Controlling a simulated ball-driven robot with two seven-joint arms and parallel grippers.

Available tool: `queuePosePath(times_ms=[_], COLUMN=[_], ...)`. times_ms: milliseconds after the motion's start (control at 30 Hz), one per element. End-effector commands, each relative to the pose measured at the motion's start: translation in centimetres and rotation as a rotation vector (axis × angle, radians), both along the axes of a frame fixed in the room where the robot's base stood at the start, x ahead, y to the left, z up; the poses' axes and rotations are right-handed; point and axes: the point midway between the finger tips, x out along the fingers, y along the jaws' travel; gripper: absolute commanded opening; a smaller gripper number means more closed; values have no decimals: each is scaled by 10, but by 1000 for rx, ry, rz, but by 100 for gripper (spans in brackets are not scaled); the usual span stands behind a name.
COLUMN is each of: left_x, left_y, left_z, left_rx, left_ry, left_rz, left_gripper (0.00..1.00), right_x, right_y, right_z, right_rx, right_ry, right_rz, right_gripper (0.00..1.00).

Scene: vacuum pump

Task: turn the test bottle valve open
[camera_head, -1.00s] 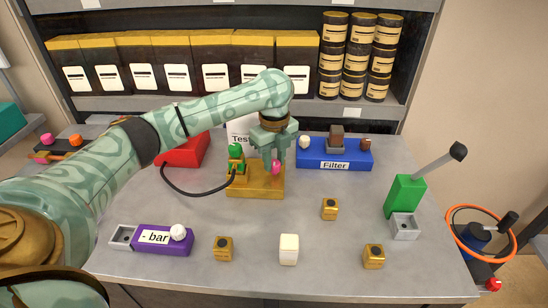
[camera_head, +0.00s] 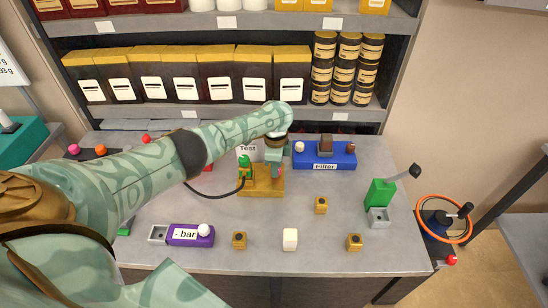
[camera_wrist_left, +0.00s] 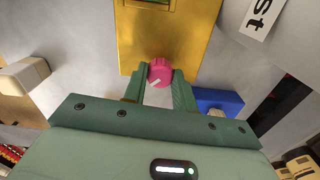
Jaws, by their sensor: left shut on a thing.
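The gold test block (camera_head: 259,190) stands on the grey table under a white "Test" sign (camera_head: 247,149). A pink valve knob (camera_wrist_left: 160,71) sticks out from the gold block's edge in the left wrist view. A white mark on it runs at a slant. My left gripper (camera_wrist_left: 159,82) is shut on the knob, with one finger on each side of it. In the head view the left gripper (camera_head: 276,165) comes down at the block's right side and mostly hides the knob. A green fitting (camera_head: 245,166) with a dark hose stands on the block's left.
A blue "Filter" block (camera_head: 335,158) stands just right of my gripper. A purple "bar" block (camera_head: 190,235), gold cubes (camera_head: 239,240) and a white block (camera_head: 290,239) are near the front. A green lever block (camera_head: 380,193) is at the right.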

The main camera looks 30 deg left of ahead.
Motion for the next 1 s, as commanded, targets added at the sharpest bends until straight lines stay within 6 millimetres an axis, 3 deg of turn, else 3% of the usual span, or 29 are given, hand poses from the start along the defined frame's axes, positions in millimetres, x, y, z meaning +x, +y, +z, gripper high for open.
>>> queuePosePath(times_ms=[100,400,1000], left_x=[0,0,0], left_y=[-2,-2,-2], left_z=[4,2,0], left_rx=[-3,-3,-2], left_ry=[1,1,-1], left_rz=[111,393,761], left_gripper=[5,5,5], right_x=[2,4,5], right_y=[0,2,2], right_z=[14,30,40], right_rx=[0,2,3], right_ry=[-4,-9,-12], right_rz=[0,0,-1], right_gripper=[36,36,36])
